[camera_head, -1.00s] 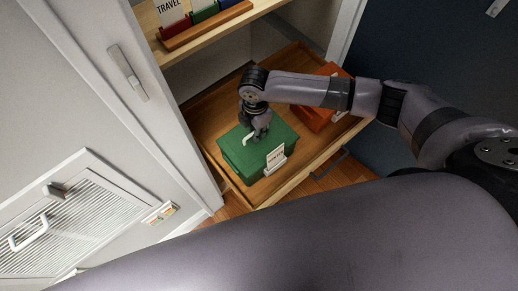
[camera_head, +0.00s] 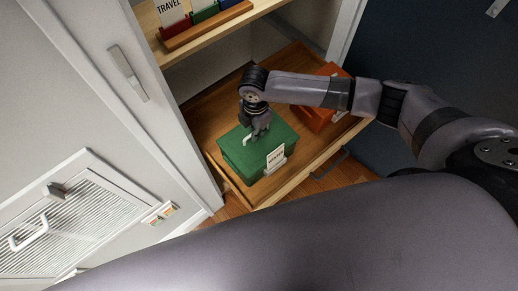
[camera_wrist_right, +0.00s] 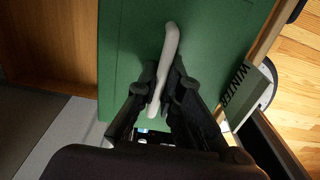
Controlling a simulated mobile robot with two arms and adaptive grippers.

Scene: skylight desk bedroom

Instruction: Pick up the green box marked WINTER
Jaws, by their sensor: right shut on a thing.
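The green box (camera_head: 238,158) sits in the pulled-out wooden drawer, with a white label card on its front side. In the right wrist view the label (camera_wrist_right: 238,96) reads WINTER, and the green lid (camera_wrist_right: 220,45) fills the middle. A pale curved handle (camera_wrist_right: 171,42) stands on the lid. My right gripper (camera_head: 254,138) is over the lid, and in the wrist view its fingers (camera_wrist_right: 162,95) are shut on the handle. The box appears to rest in the drawer. My left gripper is not in view.
An orange box (camera_head: 316,117) stands in the same drawer (camera_head: 207,124), to the right, beneath my right arm. The white cabinet door (camera_head: 160,125) is close on the left.

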